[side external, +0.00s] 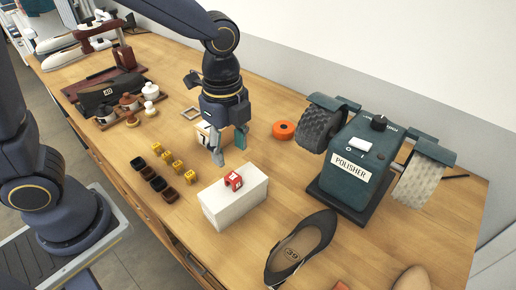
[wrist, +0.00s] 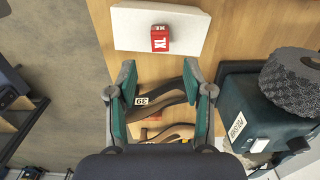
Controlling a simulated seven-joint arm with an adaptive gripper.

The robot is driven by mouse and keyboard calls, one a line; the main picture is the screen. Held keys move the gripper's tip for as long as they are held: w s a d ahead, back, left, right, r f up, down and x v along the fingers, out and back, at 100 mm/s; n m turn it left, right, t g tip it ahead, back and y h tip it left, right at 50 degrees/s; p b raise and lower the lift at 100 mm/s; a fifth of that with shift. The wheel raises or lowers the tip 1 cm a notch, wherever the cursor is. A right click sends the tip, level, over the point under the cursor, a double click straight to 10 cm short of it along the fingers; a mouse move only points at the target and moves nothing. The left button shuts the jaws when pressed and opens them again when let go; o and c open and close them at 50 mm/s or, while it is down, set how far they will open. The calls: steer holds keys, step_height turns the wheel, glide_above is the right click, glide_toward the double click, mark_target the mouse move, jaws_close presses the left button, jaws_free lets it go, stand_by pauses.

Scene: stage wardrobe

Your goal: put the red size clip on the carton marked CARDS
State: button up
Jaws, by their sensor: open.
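The red size clip (side external: 234,181), with white lettered labels, sits on top of a long white carton (side external: 222,212). No CARDS marking can be read on this carton in either view. My gripper (side external: 229,151) is open and empty, above and a little behind the clip in the side view, apart from it. In the wrist view the clip (wrist: 160,38) is on the white carton (wrist: 190,24) near the top, beyond the open fingertips (wrist: 162,88). A small pale box (side external: 202,134) is partly hidden behind my gripper, and its marking cannot be read.
A green POLISHER machine (side external: 352,165) with two wheels stands right of the carton. A dark shoe (side external: 301,248) lies in front.

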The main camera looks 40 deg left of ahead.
steer(key=s+a+r+n+t, duration=0.2)
steer(key=s+a+r+n, duration=0.2)
steer(key=n, duration=0.5)
steer(key=s+a+r+n+t, duration=0.3)
steer(key=s+a+r+n, duration=0.2)
steer(key=a+n, duration=0.4)
steer(key=shift+r+t, duration=0.3)
steer(key=shift+r, duration=0.1)
